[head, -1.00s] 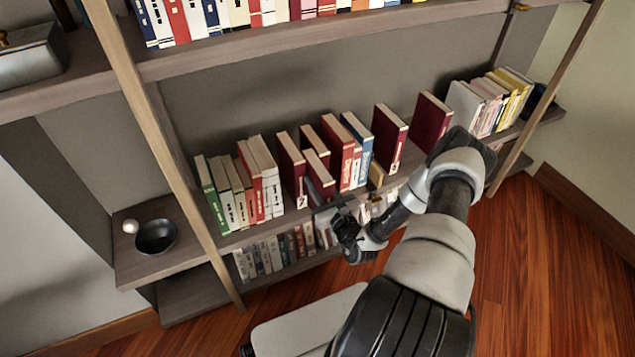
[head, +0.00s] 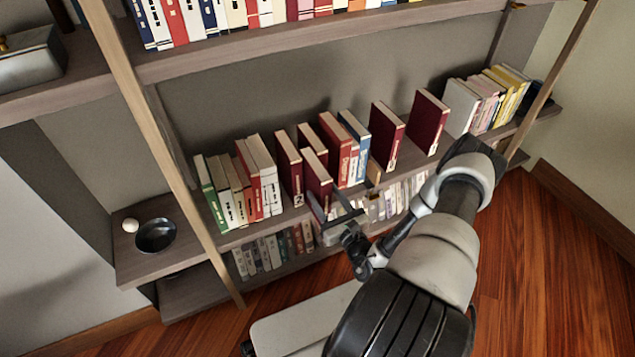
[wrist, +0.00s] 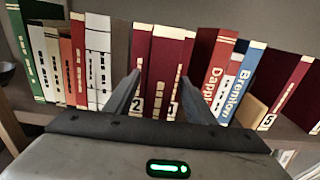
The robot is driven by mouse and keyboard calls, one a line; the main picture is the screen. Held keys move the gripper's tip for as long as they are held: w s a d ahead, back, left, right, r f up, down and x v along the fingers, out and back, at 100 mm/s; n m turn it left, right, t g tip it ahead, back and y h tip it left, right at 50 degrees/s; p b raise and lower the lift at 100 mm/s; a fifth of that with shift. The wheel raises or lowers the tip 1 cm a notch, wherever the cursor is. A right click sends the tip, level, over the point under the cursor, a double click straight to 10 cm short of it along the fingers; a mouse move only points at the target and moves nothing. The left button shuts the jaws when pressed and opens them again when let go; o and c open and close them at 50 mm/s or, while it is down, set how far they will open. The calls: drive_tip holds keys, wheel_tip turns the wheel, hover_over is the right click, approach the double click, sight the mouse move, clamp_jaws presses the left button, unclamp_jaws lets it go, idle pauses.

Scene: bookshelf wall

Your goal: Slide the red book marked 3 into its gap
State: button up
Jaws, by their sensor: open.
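A dark red book (head: 318,178) stands upright on the middle shelf, its spine forward of the neighbouring books. It also shows between my fingers in the wrist view (wrist: 178,75), but its number label is too small to read surely. A red book marked 2 (head: 289,165) stands to its left and also shows in the wrist view (wrist: 141,60). My gripper (head: 334,208) is open, low in front of the dark red book. In the wrist view its fingers (wrist: 160,95) stand apart either side of this book's lower spine; I cannot tell whether they touch it.
A red thicker book (head: 335,148) and a blue book (head: 357,145) stand to the right. A small tan block (head: 374,173) and more dark red books (head: 387,135) stand further right. A lower shelf holds books (head: 270,252) under my gripper. A black bowl (head: 155,236) sits at left.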

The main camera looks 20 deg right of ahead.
drive_tip(key=s+p, duration=0.1)
drive_tip(key=s, duration=1)
drive_tip(key=shift+d, duration=0.2)
